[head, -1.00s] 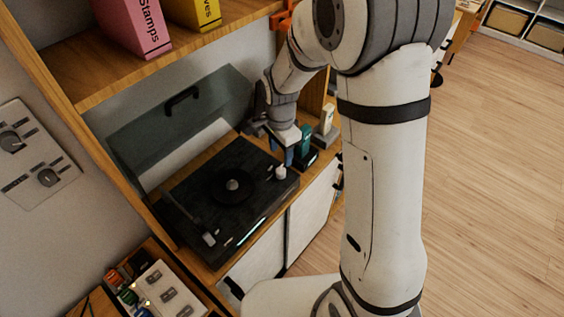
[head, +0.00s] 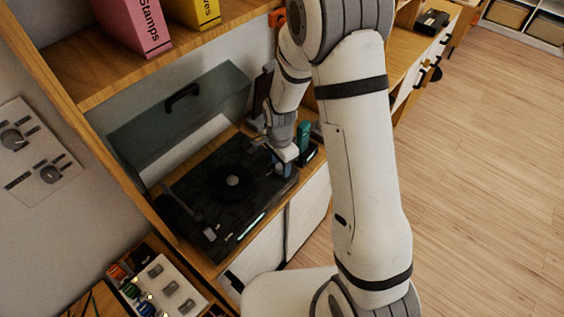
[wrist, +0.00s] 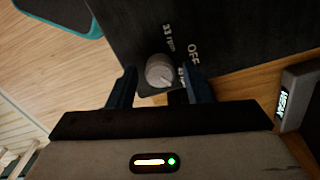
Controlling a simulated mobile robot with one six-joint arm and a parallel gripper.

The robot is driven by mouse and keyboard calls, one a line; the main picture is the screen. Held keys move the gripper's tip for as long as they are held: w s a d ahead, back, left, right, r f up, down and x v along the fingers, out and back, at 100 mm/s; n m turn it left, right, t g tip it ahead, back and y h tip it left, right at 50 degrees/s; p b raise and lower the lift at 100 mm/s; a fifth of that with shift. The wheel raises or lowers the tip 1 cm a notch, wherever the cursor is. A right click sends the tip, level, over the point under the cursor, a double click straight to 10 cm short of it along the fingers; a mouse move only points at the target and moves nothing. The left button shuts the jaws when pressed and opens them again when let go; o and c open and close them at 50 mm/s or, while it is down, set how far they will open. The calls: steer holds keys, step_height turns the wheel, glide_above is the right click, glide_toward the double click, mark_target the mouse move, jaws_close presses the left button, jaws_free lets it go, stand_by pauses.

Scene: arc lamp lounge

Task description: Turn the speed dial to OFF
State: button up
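The speed dial (wrist: 160,70) is a small pale knob at the corner of the black record player (head: 205,220). In the wrist view, the print "33 rpm" and "OFF" shows beside it, and a third label is partly hidden by a finger. The dial's mark seems to point to the lower right, toward that third label, not at OFF. My gripper (wrist: 158,76) is open, with one dark blue finger on each side of the dial. I cannot tell whether either finger touches it. In the head view my gripper (head: 284,169) hides the dial.
The raised lid (head: 180,110) stands behind the player. A teal upright object (head: 303,135) is close to the right of my gripper. A wall panel with knobs (head: 38,155) is at left, and a switch box (head: 165,290) is in front. A shelf with binders overhangs.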

steer(key=c, duration=0.7)
steer(key=shift+d, duration=0.3)
steer(key=shift+c, duration=0.6)
steer(key=shift+a, duration=0.25)
steer(key=shift+f, duration=0.1)
steer(key=shift+n+b, duration=0.35)
steer(key=shift+n, duration=0.05)
steer(key=n+b, duration=0.2)
steer(key=n, duration=0.1)
steer(key=shift+f+n+b, duration=0.1)
steer(key=shift+n+b, duration=0.2)
steer(key=shift+n, duration=0.1)
steer(key=n+b, duration=0.2)
steer(key=n, duration=0.2)
steer(key=shift+s+n+b, duration=0.1)
steer(key=shift+n+b, duration=0.5)
steer(key=shift+n, duration=1)
